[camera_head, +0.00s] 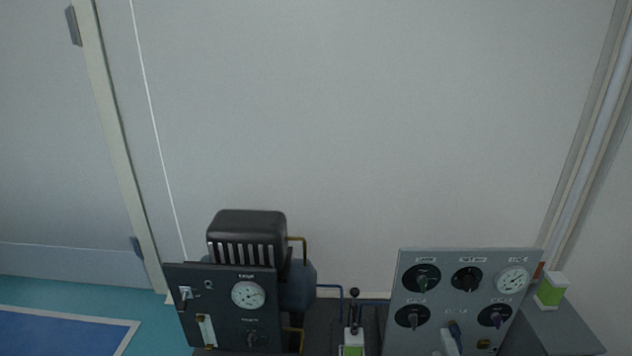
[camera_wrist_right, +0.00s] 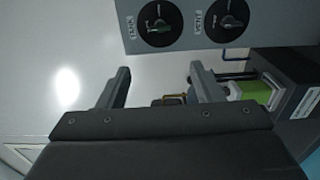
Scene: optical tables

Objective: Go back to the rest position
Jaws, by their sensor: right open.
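My right gripper (camera_wrist_right: 160,85) shows in the right wrist view with its two dark fingers well apart and nothing between them. A grey panel with dark knobs (camera_wrist_right: 195,22) lies beyond the fingertips, apart from them. In the head view I cannot clearly make out the right gripper among the equipment at the bottom edge. My left gripper is not in view.
In the head view a dark panel with a gauge (camera_head: 228,310) stands at the lower left, before a black ribbed motor cover (camera_head: 247,235). A grey knob panel (camera_head: 408,335) stands at the right. A green-and-white box (camera_head: 551,291) is beside it. The wall above is clear.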

